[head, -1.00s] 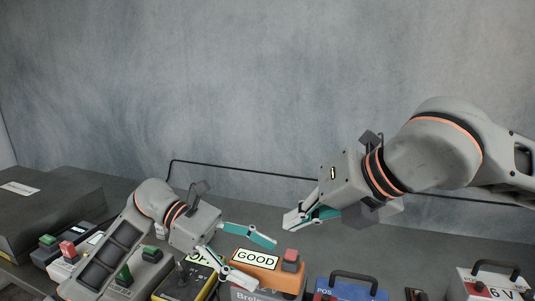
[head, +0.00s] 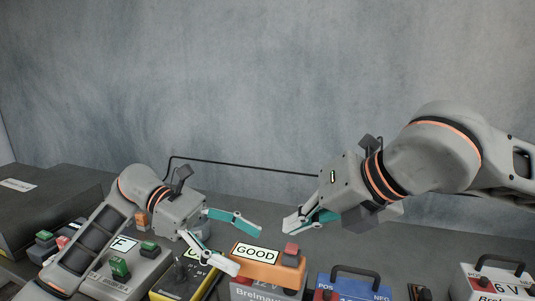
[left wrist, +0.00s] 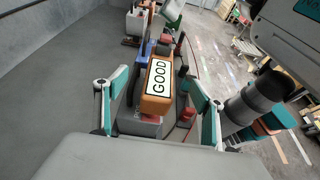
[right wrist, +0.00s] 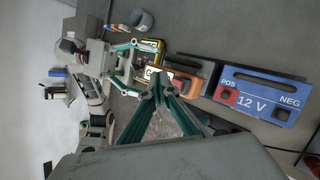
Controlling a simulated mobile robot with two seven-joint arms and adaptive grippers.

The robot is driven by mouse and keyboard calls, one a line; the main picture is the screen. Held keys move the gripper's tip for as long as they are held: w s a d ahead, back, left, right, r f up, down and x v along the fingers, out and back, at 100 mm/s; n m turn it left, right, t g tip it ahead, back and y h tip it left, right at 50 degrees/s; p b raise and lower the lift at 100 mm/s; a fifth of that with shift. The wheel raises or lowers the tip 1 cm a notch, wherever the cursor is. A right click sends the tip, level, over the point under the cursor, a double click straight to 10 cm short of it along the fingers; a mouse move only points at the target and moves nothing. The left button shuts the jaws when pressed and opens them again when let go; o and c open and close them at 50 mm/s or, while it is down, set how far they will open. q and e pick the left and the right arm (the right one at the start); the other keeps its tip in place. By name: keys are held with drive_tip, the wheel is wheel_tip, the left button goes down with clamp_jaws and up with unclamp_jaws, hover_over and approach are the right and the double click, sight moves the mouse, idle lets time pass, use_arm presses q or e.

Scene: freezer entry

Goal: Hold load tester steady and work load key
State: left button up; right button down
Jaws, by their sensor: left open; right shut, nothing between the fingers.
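The load tester (head: 268,273) is an orange box with a display reading GOOD, above or behind a grey battery. A red key with a dark grey base (head: 291,254), likely the load key, is at its right end. My left gripper (head: 248,250) is open, just left of the tester. In the left wrist view the tester (left wrist: 156,104) shows between its spread fingers (left wrist: 158,95), with no clear contact. My right gripper (head: 291,222) is shut and empty, above and behind the key. In the right wrist view its fingertips (right wrist: 160,82) partly hide the tester (right wrist: 185,88).
A blue 12 V battery (head: 352,285) with a black handle stands right of the tester, and a white 6 V one (head: 500,283) further right. A yellow-black device (head: 180,278) and a grey box with green switches (head: 130,270) stand left. A grey wall rises behind.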

use_arm(q)
drive_tip(key=shift+w+a+r, duration=0.15)
drive_tip(key=shift+a, duration=0.35)
drive_tip(key=v, duration=1.2)
idle(0.3)
